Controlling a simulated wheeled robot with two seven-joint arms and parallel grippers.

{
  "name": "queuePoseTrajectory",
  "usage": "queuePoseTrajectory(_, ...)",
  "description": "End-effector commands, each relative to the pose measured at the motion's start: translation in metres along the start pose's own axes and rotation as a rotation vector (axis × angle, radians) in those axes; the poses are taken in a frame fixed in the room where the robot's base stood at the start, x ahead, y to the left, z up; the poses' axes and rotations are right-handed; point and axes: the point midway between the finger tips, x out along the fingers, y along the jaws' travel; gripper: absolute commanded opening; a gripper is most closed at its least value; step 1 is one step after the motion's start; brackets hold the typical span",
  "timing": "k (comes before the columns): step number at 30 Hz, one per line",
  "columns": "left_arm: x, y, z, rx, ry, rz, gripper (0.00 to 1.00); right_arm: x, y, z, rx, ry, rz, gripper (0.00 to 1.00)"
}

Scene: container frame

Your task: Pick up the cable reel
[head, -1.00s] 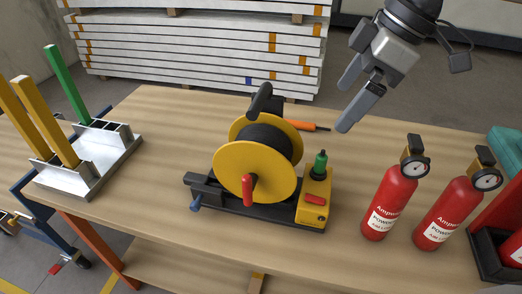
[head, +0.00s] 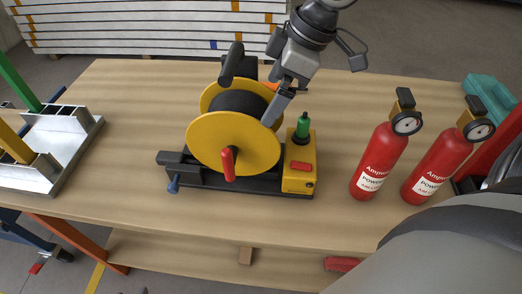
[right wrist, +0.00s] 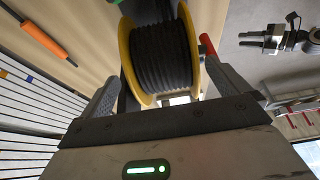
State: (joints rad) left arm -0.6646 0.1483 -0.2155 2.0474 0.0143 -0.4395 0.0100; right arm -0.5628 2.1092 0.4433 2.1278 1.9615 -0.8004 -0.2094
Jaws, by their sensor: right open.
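The cable reel (head: 233,146) has yellow flanges, wound black cable, a red crank handle and a dark grip on top. It stands on a dark base with a yellow box on the wooden table. My right gripper (head: 277,100) is open just behind and right of the drum. In the right wrist view the drum (right wrist: 162,55) lies ahead between my two spread fingers (right wrist: 165,90); whether they touch it I cannot tell. A dark gripper, apparently my left (right wrist: 262,40), shows small at the upper right there; its opening is unclear.
Two red fire extinguishers (head: 380,160) (head: 434,165) stand right of the reel. A metal rack (head: 45,150) with coloured bars is at the left. An orange-handled tool (right wrist: 45,38) lies behind the reel. The table (head: 120,115) between rack and reel is clear.

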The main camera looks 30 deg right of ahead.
Motion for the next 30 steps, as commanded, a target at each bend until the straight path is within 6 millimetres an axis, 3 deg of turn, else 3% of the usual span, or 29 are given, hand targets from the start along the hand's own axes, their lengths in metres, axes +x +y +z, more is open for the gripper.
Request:
queuePoseTrajectory(7,0.003,0.0,0.001,0.002,0.005,0.001,0.36,0.037,-0.001,0.0,-0.001,-0.004,-0.001,1.0)
queuePoseTrajectory(16,0.002,0.0,-0.002,0.004,0.011,0.003,0.36,0.041,-0.001,-0.001,-0.001,0.0,0.0,1.0)
queuePoseTrajectory(24,0.002,0.0,-0.003,0.004,0.011,0.003,0.36,0.041,-0.001,-0.001,-0.001,0.0,0.0,0.25)
queuePoseTrajectory(30,0.002,0.001,-0.003,0.004,0.011,0.003,0.36,0.038,0.0,-0.004,-0.004,0.008,0.005,0.23)
